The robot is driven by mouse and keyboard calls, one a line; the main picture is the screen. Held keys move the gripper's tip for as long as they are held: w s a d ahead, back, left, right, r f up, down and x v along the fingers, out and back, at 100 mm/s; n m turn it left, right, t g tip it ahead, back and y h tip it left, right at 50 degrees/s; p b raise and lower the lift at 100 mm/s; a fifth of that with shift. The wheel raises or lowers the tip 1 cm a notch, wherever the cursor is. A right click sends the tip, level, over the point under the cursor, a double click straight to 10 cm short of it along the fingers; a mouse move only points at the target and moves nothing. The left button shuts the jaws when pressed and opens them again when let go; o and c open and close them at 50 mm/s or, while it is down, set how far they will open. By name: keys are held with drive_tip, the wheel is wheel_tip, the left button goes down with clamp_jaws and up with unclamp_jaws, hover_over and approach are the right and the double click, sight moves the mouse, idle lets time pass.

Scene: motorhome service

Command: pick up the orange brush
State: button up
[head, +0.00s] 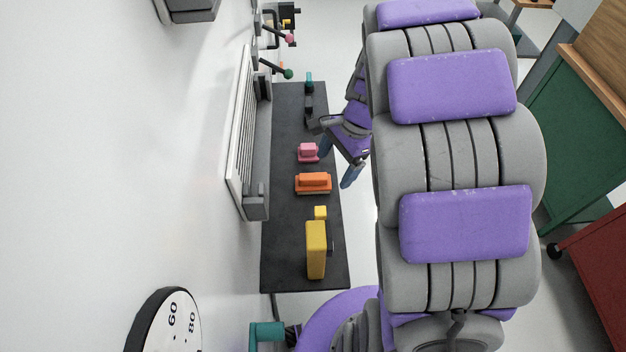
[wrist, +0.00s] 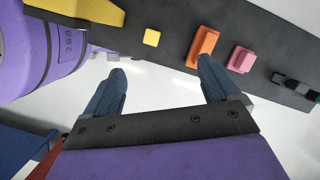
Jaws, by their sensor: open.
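The orange brush (head: 313,184) lies on a dark bench top (head: 285,240), between a pink block-like item (head: 308,152) and a small yellow cube (head: 320,212). My gripper (head: 339,166) is over the right edge of the bench top in the head view, beside the pink item and the brush. In the wrist view my gripper (wrist: 160,82) has its two blue fingers wide apart, with nothing between them.
Green (head: 570,140) and red (head: 600,270) cabinets stand at right.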

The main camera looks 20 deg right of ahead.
sight(317, 176)
drive_tip(key=w+d+f+m+t+y, duration=0.1)
drive_tip(key=w+d+f+m, duration=0.3)
drive_tip(key=w+f+m, duration=0.45)
drive_tip(key=a+f+n+b, duration=0.1)
drive_tip(key=f, duration=0.2)
drive_tip(key=w+a+f+b, duration=0.1)
drive_tip(key=a+f, duration=0.1)
drive_tip(key=f, duration=0.1)
drive_tip(key=w+a+f+n+b, duration=0.1)
drive_tip(key=f, duration=0.2)
drive_tip(key=shift+a+f+n, duration=0.1)
drive_tip(key=shift+a+n, duration=0.1)
drive_tip(key=shift+n, duration=0.15)
drive_tip(key=shift+w+b+x, duration=0.2)
drive_tip(key=shift+b+x, duration=1.15)
drive_tip(key=shift+x, duration=1.35)
drive_tip(key=c, duration=1.2)
wheel_tip(317, 176, up, 10)
drive_tip(key=p, duration=0.3)
